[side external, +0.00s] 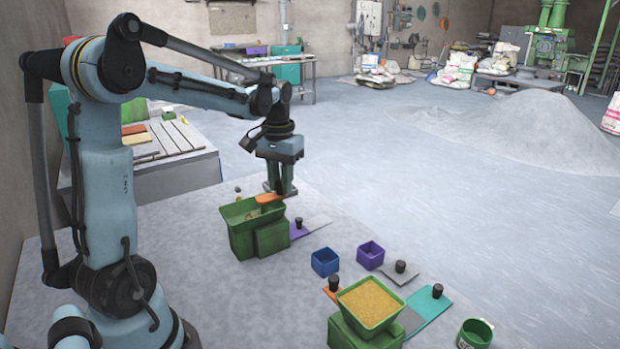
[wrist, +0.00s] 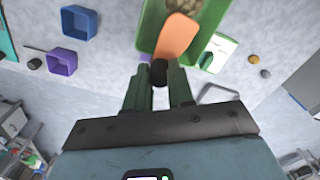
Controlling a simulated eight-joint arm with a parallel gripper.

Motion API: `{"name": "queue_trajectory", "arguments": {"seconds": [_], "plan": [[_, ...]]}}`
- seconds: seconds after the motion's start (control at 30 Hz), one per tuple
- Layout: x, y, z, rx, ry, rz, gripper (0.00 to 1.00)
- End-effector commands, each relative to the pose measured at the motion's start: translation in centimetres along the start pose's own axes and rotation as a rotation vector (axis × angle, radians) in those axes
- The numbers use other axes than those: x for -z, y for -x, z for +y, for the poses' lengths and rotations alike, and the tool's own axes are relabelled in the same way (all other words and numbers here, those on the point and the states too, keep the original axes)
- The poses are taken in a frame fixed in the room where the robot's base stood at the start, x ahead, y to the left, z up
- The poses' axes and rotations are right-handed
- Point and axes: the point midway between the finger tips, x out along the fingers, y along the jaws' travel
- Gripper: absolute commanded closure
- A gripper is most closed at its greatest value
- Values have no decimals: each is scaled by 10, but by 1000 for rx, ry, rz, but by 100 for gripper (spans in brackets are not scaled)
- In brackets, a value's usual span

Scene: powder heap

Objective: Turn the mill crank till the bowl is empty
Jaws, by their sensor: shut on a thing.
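The green mill (side external: 272,238) at the back of the table has an open bowl (side external: 232,212) on top with some brownish grain (side external: 252,213) in it. The grain also shows in the wrist view (wrist: 181,7), at the top edge. An orange crank arm (wrist: 176,38) lies over the bowl's rim and ends in a black knob (wrist: 159,72). My gripper (side external: 280,190) is shut on this knob at the mill's far side; the fingers also show in the wrist view (wrist: 160,88). A second green mill (side external: 352,336) at the front right has a bowl heaped with yellow grain (side external: 368,302).
A blue box (side external: 325,262) and a purple box (side external: 370,255) stand between the mills. Flat purple (side external: 301,233), grey (side external: 388,272) and teal (side external: 428,307) pieces with black knobs lie near the mills. A green mug (side external: 475,334) stands at front right.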

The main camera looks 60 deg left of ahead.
Motion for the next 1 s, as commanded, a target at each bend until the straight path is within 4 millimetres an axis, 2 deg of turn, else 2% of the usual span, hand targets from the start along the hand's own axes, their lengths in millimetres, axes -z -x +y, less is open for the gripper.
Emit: {"name": "queue_trajectory", "arguments": {"seconds": [0.27, 0.53, 1.0], "plan": [[-2, 1, 0, 2, 1, -4, 100], [-14, 0, 10, 3, 1, -4, 100], [-33, 1, 16, 5, 4, -3, 100]]}}
